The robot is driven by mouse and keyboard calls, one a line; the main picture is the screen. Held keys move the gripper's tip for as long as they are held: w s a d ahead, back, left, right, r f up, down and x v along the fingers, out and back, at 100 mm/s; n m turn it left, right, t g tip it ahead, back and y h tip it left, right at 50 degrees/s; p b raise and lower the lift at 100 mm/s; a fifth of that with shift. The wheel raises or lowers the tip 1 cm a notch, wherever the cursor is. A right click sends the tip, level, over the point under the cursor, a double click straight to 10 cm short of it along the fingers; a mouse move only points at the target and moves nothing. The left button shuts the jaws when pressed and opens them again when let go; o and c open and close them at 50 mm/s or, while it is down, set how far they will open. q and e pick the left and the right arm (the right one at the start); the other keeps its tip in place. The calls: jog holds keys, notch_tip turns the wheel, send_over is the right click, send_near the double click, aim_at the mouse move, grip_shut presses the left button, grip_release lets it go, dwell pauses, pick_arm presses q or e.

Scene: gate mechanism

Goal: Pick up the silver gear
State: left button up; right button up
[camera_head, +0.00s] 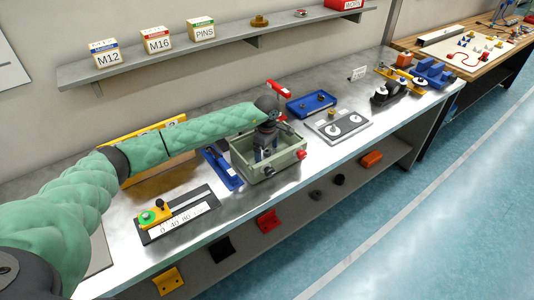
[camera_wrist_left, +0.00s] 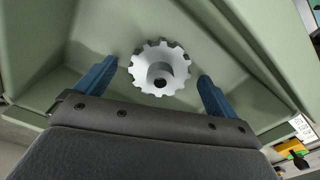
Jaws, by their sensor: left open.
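The silver gear (camera_wrist_left: 159,69) lies flat in the pale green box (camera_wrist_left: 228,30), with its raised hub and dark centre hole facing the camera in the left wrist view. My left gripper (camera_wrist_left: 155,75) is open, one blue finger to each side of the gear, with a gap to each. In the head view, my left gripper (camera_head: 263,152) points down into the green box (camera_head: 283,172). The arm and gripper hide the gear there. My right gripper is not in view.
A blue part (camera_head: 222,168) stands left of the box, and a blue tray (camera_head: 311,104) lies behind it. A grey plate (camera_head: 338,125) with round parts is to the right. A black scale plate (camera_head: 178,214) lies at front left. A shelf (camera_head: 215,46) runs above.

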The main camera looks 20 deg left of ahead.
pick_arm(q)
jog(key=shift+f, duration=0.25)
jog(key=c, duration=1.3)
jog(key=shift+r, duration=0.15)
